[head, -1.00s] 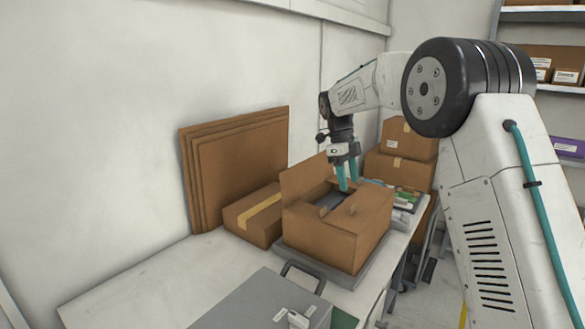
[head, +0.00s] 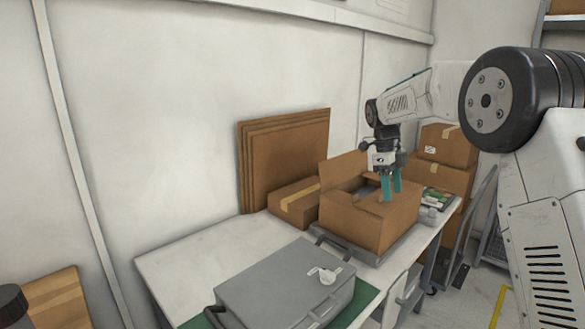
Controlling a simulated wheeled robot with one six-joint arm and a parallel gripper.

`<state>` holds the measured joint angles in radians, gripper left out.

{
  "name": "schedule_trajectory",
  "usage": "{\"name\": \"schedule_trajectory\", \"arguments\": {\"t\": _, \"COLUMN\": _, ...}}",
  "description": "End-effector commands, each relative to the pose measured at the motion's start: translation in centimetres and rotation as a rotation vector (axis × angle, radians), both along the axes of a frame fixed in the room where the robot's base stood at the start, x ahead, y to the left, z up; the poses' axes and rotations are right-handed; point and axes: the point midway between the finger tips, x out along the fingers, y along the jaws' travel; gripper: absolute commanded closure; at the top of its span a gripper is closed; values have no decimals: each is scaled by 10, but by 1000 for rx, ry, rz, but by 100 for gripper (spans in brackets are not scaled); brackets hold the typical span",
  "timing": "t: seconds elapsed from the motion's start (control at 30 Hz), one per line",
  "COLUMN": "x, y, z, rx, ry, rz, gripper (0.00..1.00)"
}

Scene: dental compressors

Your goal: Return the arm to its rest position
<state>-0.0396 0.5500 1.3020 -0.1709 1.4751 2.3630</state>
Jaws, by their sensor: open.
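My gripper (head: 391,186) is in the head view, right of centre, at the end of my white arm, pointing down. Its two teal fingers are apart, with nothing seen between them. It is over the right part of an open cardboard box (head: 372,225), in front of or above its opening; I cannot tell the exact gap. The box's back flap stands up, and its inside is mostly hidden.
The box stands on a grey tray-like base on the white table (head: 180,262). A grey case (head: 285,282) lies on a green mat in front. A taped box (head: 293,203) and flat cardboard sheets (head: 285,158) are behind. Stacked boxes (head: 445,170) stand at right.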

Motion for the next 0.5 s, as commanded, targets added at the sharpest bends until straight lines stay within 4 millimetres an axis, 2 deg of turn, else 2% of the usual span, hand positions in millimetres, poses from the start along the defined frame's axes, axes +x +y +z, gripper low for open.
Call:
{"name": "schedule_trajectory", "arguments": {"t": 0.3, "x": -3, "y": -3, "z": -10, "rx": 50, "ry": 48, "rz": 230, "gripper": 45}}
{"name": "schedule_trajectory", "arguments": {"t": 0.5, "x": -21, "y": 1, "z": -28, "rx": 116, "ry": 123, "rz": 482, "gripper": 45}}
